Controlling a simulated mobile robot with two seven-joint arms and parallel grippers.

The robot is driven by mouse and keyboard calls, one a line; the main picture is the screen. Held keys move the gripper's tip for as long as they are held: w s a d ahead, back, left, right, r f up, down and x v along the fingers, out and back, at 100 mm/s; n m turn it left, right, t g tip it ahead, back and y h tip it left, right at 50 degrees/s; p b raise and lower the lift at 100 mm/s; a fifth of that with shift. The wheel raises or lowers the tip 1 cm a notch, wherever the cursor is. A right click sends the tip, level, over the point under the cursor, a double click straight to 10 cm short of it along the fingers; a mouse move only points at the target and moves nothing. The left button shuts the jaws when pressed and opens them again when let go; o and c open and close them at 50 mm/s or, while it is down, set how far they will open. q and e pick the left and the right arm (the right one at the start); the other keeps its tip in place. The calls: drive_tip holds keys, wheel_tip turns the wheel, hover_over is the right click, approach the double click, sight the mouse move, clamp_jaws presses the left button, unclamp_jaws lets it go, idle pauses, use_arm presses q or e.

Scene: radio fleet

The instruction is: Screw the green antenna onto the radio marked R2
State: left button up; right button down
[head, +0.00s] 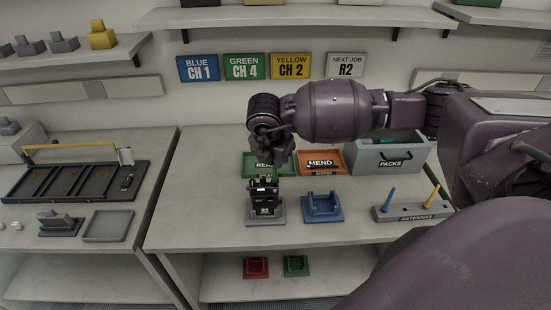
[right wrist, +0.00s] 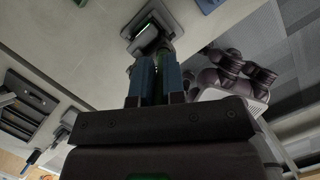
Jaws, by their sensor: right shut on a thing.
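The radio marked R2 (head: 264,190) stands upright in a grey cradle (head: 266,217) near the front of the right bench. My right gripper (head: 279,158) reaches in from the right and hangs over the radio, pointing down. In the right wrist view its blue fingers (right wrist: 155,78) are shut on a dark green upright thing, the green antenna (right wrist: 159,85), with the radio (right wrist: 149,35) just beyond the fingertips. The join between antenna and radio is hidden, so I cannot tell whether they touch. My left gripper is not in view.
The antenna rack (head: 414,213) holds a blue (head: 389,197) and a yellow antenna (head: 431,196). An empty blue cradle (head: 322,207) stands right of the radio. Behind are a green tray (head: 253,171), an orange MEND tray (head: 321,170) and a grey PACKS bin (head: 391,160). A sign (head: 346,66) reads NEXT JOB R2.

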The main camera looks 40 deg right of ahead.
drive_tip(key=m, duration=0.3)
drive_tip(key=shift+g, duration=0.4)
drive_tip(key=m+g+p, duration=0.1)
drive_tip(key=m, duration=0.3)
drive_tip(key=shift+s+m, duration=0.15)
drive_tip(key=shift+m, duration=0.15)
drive_tip(key=shift+g, duration=0.3)
drive_tip(key=shift+r+m, duration=0.1)
drive_tip(key=shift+m, duration=0.4)
drive_tip(key=c, duration=1.6)
unclamp_jaws()
drive_tip(key=shift+m+p, duration=0.3)
drive_tip(key=shift+m, duration=0.1)
drive_tip(key=o, duration=0.5)
